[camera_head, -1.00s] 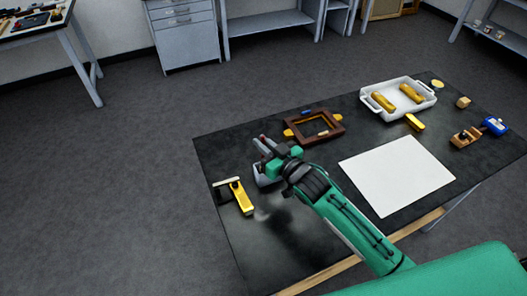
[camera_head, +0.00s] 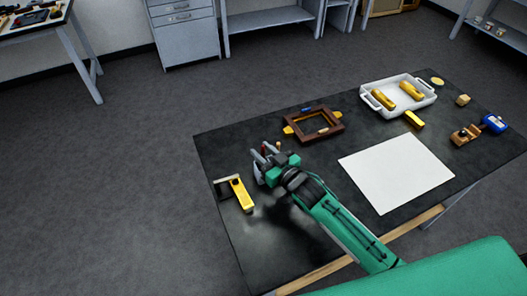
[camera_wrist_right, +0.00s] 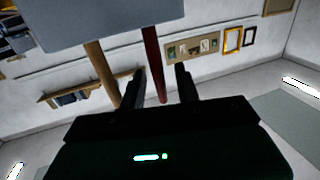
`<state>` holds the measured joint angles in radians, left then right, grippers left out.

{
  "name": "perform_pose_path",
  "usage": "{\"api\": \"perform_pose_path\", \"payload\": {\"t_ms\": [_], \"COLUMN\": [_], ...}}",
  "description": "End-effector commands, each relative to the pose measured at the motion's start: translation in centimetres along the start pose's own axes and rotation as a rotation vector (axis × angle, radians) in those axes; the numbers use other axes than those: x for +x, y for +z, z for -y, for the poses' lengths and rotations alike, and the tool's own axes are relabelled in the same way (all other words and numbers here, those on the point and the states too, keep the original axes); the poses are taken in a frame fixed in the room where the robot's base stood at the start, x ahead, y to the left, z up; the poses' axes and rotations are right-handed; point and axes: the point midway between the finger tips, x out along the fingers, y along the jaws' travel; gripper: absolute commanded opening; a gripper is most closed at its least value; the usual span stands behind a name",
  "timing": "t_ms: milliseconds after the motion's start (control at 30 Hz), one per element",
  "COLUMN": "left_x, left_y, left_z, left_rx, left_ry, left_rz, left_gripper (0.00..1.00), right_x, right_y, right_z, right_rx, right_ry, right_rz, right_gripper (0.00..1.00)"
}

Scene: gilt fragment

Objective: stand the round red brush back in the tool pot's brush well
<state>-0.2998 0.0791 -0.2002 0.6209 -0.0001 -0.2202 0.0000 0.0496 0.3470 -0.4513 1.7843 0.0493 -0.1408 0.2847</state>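The grey tool pot (camera_head: 257,174) stands at the table's left part, partly hidden by my right gripper. In the right wrist view the pot is the grey block (camera_wrist_right: 110,18) along the top edge. The red brush (camera_head: 264,149) shows as a dark red handle (camera_wrist_right: 153,62) running to the pot, beside a tan handle (camera_wrist_right: 101,72). Its end at the pot is hidden, so I cannot tell which well it is in. My right gripper (camera_head: 264,155) is open, its fingertips (camera_wrist_right: 160,76) apart on either side of the red handle, with visible gaps. My left gripper is not in view.
A yellow-handled tool (camera_head: 241,194) lies left of the pot. A brown frame (camera_head: 314,124) lies beyond the gripper. A white sheet (camera_head: 396,172) covers the table's middle. A white tray (camera_head: 369,103) with yellow pieces, a wooden block (camera_head: 465,135) and a blue item (camera_head: 494,124) are to the right.

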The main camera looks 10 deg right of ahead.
Motion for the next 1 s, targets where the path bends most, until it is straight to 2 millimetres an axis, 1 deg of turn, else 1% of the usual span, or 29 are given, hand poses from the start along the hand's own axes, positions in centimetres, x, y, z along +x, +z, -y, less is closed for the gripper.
{"api": "perform_pose_path", "payload": {"t_ms": [167,267,367,467,700,800,900,1000], "left_x": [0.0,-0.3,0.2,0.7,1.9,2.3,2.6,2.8], "left_y": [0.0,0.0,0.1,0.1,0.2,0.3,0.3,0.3], "left_z": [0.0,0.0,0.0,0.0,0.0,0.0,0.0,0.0], "left_rx": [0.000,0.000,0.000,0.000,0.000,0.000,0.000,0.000], "left_ry": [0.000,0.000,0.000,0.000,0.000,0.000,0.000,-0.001], "left_rz": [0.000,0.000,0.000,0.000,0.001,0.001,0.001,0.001], "left_gripper": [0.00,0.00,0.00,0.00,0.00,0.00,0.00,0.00], "right_x": [0.0,0.0,-0.9,-2.5,-7.2,-8.9,-10.2,-11.2], "right_y": [0.0,-0.5,-0.2,0.0,0.1,-0.1,-0.1,-0.2], "right_z": [0.0,0.0,0.0,0.0,0.0,0.0,0.0,0.0], "right_rx": [0.000,0.000,0.000,0.000,0.000,0.000,0.000,0.000], "right_ry": [0.000,0.000,0.000,0.000,0.000,-0.001,0.000,0.000], "right_rz": [0.000,-0.001,0.000,0.002,0.002,0.001,0.001,0.001], "right_gripper": [0.33,0.33,0.33,0.33,0.33,0.33,0.33,0.33]}}
